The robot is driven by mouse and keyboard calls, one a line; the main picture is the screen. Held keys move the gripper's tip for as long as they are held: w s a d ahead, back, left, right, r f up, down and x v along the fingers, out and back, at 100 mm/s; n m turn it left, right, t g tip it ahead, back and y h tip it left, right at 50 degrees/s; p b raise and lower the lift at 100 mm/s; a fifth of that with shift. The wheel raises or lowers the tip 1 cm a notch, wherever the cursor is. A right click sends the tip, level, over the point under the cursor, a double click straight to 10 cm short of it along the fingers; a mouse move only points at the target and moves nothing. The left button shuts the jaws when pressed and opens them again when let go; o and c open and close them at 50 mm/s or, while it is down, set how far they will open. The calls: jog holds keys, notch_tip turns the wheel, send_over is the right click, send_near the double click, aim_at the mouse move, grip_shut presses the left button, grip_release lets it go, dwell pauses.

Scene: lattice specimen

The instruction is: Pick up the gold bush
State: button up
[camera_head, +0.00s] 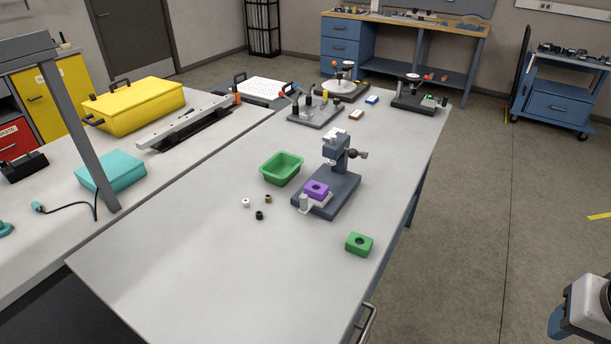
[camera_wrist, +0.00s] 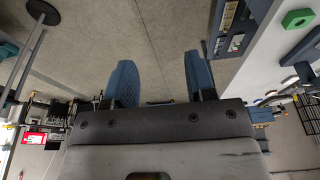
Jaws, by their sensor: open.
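The gold bush (camera_head: 268,199) is a small brownish-gold ring on the grey-white bench, in front of the green tray. A white bush (camera_head: 246,203) lies to its left and a black bush (camera_head: 259,215) lies just in front of it; the three are apart. My gripper (camera_wrist: 159,72) shows in the wrist view with its two blue fingers spread and nothing between them but floor behind. It is off to the side of the bench, far from the gold bush. The gold bush cannot be made out in the wrist view.
A green tray (camera_head: 281,169) stands behind the bushes. A blue-grey press (camera_head: 343,180) with a purple block (camera_head: 316,189) stands to their right. A green block (camera_head: 359,244) sits near the bench's right edge. The bench front left is clear.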

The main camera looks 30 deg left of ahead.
jog(key=w+a+n+g, duration=0.1)
jog(key=w+a+n, duration=0.3)
jog(key=w+a, duration=0.75)
jog(key=n+g, duration=0.2)
jog(key=n, duration=1)
send_over(268, 196)
notch_tip(268, 196, down, 16)
jog(key=shift+a+r, duration=0.1)
jog(key=shift+r, duration=0.15)
jog(key=shift+f, duration=0.1)
jog(key=shift+f, duration=1.2)
jog(key=shift+f, duration=0.1)
